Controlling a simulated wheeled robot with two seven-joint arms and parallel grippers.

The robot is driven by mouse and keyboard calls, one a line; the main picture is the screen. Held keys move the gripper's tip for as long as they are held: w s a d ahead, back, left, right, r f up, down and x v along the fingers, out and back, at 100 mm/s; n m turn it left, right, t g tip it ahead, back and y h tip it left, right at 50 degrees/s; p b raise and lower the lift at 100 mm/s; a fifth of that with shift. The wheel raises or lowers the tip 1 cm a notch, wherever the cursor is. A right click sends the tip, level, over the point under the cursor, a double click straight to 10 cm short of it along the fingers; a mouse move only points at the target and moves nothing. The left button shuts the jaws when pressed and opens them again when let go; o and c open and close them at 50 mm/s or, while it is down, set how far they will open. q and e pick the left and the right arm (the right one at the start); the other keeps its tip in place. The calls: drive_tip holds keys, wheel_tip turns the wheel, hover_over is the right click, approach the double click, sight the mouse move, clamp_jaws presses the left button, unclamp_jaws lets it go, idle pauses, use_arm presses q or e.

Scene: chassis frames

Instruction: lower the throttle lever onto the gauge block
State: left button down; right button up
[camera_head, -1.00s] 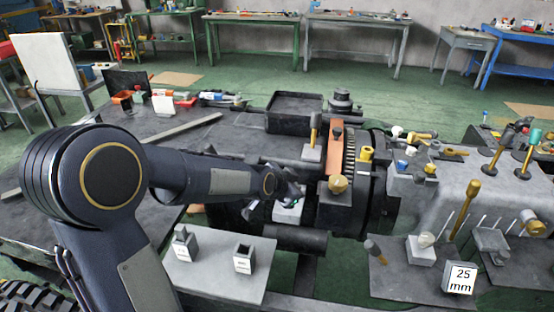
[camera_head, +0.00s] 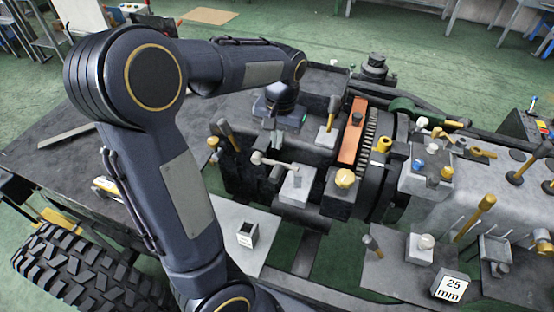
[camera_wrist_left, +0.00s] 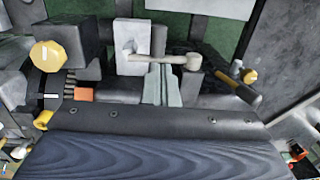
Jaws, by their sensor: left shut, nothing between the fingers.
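The throttle lever (camera_head: 274,162) is a pale grey arm with a rounded knob at its left end. It runs roughly level from a light grey block (camera_head: 298,188) on the machine. In the left wrist view the lever (camera_wrist_left: 168,59) crosses from its white block (camera_wrist_left: 132,42) to the knob. My left gripper (camera_head: 276,143) is shut and empty, pointing down just behind the lever; its fingers (camera_wrist_left: 163,75) also show in the left wrist view. A small grey block (camera_head: 277,174) shows beneath the lever; whether it is the gauge block or they touch, I cannot tell. My right gripper is out of view.
A dark-topped block (camera_head: 247,234) stands on a grey plate (camera_head: 232,211), partly hidden by my left arm. A cube marked 25 mm (camera_head: 451,286) sits at the front right. Upright handles (camera_head: 225,134) and (camera_head: 331,112) stand near the gripper.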

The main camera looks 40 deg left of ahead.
sight(278, 173)
use_arm(q)
drive_tip(key=f, duration=0.9)
drive_tip(key=shift+a+f+p, duration=0.2)
drive_tip(key=shift+a+p, duration=0.05)
drive_tip(key=shift+p, duration=0.1)
drive_tip(key=shift+w+d+f+b, duration=0.1)
drive_tip(key=shift+d+f+b, duration=0.15)
drive_tip(key=shift+f+b, duration=0.25)
drive_tip(key=shift+d+f+b, duration=0.25)
drive_tip(key=shift+f+b, duration=0.15)
drive_tip(key=shift+f, duration=0.05)
drive_tip(key=shift+r, duration=0.15)
